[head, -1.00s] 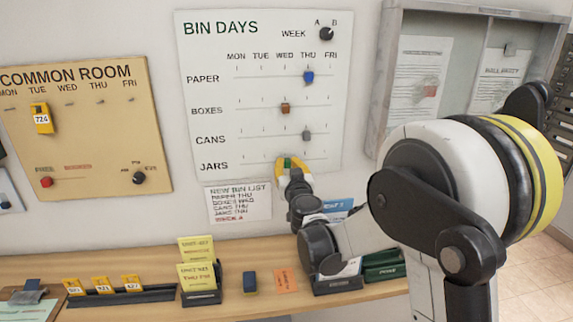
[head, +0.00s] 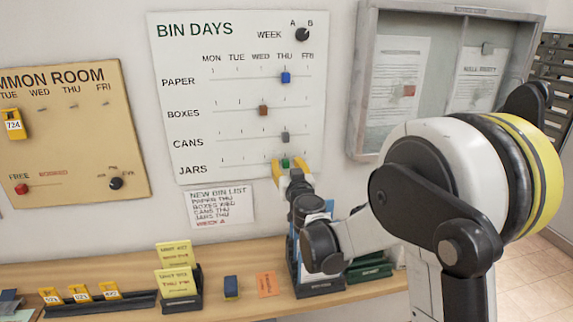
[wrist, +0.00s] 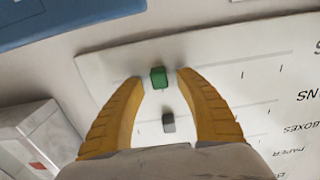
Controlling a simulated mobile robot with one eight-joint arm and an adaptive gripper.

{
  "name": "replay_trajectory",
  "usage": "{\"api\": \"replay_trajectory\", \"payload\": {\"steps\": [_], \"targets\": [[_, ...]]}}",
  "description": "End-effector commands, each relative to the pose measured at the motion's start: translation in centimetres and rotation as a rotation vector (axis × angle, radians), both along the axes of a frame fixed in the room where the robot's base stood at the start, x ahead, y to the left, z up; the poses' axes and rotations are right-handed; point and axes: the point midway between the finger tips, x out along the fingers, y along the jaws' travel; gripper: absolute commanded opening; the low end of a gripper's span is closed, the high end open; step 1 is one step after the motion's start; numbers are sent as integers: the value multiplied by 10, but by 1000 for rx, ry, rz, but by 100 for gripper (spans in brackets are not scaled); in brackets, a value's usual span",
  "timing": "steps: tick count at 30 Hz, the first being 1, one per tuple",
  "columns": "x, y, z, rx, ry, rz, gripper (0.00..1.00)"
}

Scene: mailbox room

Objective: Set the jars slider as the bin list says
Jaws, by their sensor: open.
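The green jars slider (head: 285,162) is on the lowest row of the BIN DAYS board (head: 180,120), about under THU and in line with the grey cans slider (head: 285,137). My gripper (head: 290,166) is open at the board, with yellow fingers on either side of the green slider. The wrist view shows the green slider (wrist: 158,77) between the fingertips, the right one close to it. Contact is unclear. The bin list (head: 220,205) below the board reads paper THU, boxes WED, cans THU, jars THU, week A.
The blue paper slider (head: 286,77) is under THU and the brown boxes slider (head: 263,110) under WED. The week knob (head: 302,35) is at top right. A grey notice case (head: 365,90) stands right of the board. A shelf (head: 220,255) with card holders runs below.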

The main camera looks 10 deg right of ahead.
Motion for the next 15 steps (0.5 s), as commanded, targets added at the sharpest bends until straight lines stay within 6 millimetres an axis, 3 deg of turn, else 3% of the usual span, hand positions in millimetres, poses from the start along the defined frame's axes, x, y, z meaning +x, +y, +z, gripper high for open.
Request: {"api": "replay_trajectory", "payload": {"steps": [5,15], "targets": [[-24,0,0,0,0,0,41],[-97,1,0,0,0,0,41]]}}
